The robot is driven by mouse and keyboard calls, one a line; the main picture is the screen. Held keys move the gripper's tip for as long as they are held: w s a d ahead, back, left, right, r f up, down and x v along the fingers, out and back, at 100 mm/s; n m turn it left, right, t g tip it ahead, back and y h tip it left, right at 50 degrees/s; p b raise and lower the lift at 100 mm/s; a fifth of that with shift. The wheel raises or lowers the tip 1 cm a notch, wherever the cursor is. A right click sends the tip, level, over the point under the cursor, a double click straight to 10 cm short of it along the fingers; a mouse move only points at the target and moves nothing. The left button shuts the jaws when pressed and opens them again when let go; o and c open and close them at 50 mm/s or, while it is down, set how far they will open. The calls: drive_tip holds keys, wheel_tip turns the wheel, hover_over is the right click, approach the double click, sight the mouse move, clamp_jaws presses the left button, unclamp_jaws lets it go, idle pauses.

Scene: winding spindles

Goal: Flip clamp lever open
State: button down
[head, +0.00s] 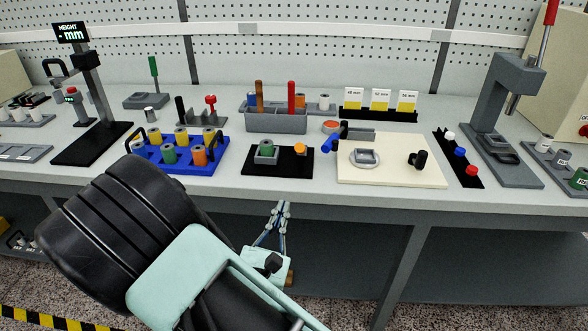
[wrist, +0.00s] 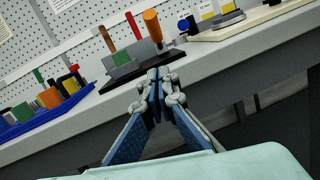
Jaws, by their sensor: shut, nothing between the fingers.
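A clamp with a blue lever (head: 328,144) sits at the back left corner of a cream board (head: 400,176) on the bench. The lever slants down to the left, over the board's left edge. In the wrist view a small blue part, apparently the lever (wrist: 184,24), shows at the upper right beside the board (wrist: 262,17). My gripper (head: 284,204) is shut and empty, in front of the bench edge and apart from the clamp. It also shows in the wrist view (wrist: 157,76).
A black plate (head: 250,170) with green and orange parts lies left of the board. A blue tray (head: 205,165) of spools is farther left. A grey bin (head: 276,122) with upright handles stands behind. A lever press (head: 498,110) stands at the right.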

sight(293, 186)
drive_tip(key=x, duration=1)
drive_tip(key=shift+w+d, duration=0.1)
drive_tip(key=shift+w, duration=0.05)
drive_tip(key=shift+w+d+r, duration=0.1)
drive_tip(key=shift+w+r, duration=0.2)
drive_tip(key=shift+r, duration=0.25)
drive_tip(key=shift+w+d+r, duration=0.15)
drive_tip(key=shift+w+r, duration=0.2)
drive_tip(key=shift+r, duration=0.15)
drive_tip(key=shift+w+d+r, duration=0.1)
drive_tip(key=shift+w+r, duration=0.3)
drive_tip(key=shift+r, duration=0.1)
